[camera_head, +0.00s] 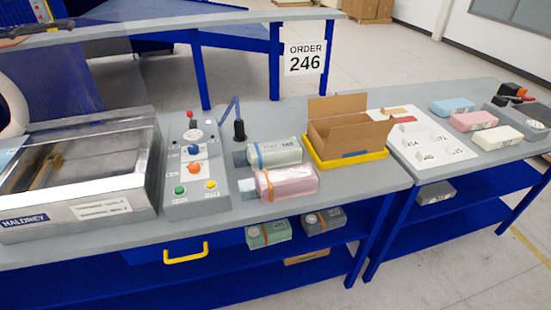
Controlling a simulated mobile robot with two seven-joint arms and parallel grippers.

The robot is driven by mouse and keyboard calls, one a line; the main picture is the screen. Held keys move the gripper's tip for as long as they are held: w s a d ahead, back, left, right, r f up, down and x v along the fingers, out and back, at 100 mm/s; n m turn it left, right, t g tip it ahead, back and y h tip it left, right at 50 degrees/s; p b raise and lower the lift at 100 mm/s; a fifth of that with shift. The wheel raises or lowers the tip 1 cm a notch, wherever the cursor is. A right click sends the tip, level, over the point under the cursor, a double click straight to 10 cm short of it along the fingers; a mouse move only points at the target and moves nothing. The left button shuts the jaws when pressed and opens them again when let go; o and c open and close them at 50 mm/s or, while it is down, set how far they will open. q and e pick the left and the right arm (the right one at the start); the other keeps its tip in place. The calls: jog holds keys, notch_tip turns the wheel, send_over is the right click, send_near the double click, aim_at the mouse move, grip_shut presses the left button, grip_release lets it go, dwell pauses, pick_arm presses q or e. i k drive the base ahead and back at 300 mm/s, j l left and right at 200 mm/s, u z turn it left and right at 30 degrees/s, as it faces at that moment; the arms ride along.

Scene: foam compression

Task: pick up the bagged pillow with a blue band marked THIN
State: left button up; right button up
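A bagged grey-green pillow (281,151) with a blue band near its left end lies on the workbench, right of the control panel. Its printed label is too small to read, so I cannot tell whether it says THIN. A bagged pink pillow (290,183) with an orange band lies just in front of it, close beside it. On the shelf below are a green bagged pillow (268,233) with an orange band and a dark grey one (324,221) with an orange-looking band. Neither of my grippers is in view.
A metal machine (75,215) and a control panel (191,190) stand at left. An open cardboard box (345,133) sits in a yellow tray (343,163). Coloured foam blocks (474,120) lie on the right table. A sign reading ORDER 246 (305,60) hangs behind.

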aim_at(270, 154)
jog(key=i+l, duration=0.1)
jog(key=l, duration=0.15)
jog(key=i+l, duration=0.15)
jog(key=i+l+u, duration=0.1)
jog(key=l+u, duration=0.5)
jog(key=u, duration=0.95)
